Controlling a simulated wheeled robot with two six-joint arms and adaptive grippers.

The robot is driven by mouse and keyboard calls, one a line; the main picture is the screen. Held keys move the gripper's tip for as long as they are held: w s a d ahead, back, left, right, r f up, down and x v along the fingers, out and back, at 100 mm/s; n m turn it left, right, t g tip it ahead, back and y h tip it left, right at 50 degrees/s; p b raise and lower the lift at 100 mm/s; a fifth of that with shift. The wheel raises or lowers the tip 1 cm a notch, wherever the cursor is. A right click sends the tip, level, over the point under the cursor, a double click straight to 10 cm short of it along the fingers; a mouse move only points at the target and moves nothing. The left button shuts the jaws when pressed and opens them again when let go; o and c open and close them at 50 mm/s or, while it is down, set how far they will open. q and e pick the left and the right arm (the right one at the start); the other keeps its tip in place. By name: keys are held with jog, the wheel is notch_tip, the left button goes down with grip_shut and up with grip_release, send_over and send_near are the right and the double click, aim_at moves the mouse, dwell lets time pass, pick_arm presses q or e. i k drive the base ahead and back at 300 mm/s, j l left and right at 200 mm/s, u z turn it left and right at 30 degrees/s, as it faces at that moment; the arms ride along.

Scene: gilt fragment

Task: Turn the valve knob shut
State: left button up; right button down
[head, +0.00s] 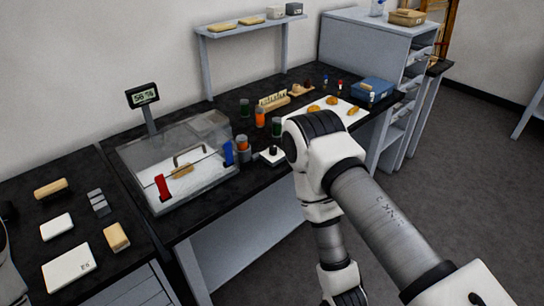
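A small black knob (273,150) on a pale square base stands on the black bench, just right of a clear box (205,180). It looks like the valve knob, but it is too small to tell how far it is turned. The clear box has a handle, a red clip (162,187) and a blue clip (228,153), with a tan piece inside. My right arm's bent joint is close to the right of the knob in the picture, and the arm folds down in front of the bench. Neither gripper shows in the head view.
A display (146,96) reading about 56 % stands behind the box. Orange and green jars (260,117) stand near the knob. A white board (345,118) with orange-brown pieces lies behind my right arm. The left bench holds blocks and a white scale (69,268). Open floor lies right.

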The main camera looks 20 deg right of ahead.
aim_at(273, 148)
jog(key=l+z, duration=0.35)
jog(key=i+l+z, duration=0.2)
jog(key=l+z, duration=0.15)
jog(key=i+l+z, duration=0.15)
jog(key=l+z, duration=0.2)
jog(key=l, duration=0.15)
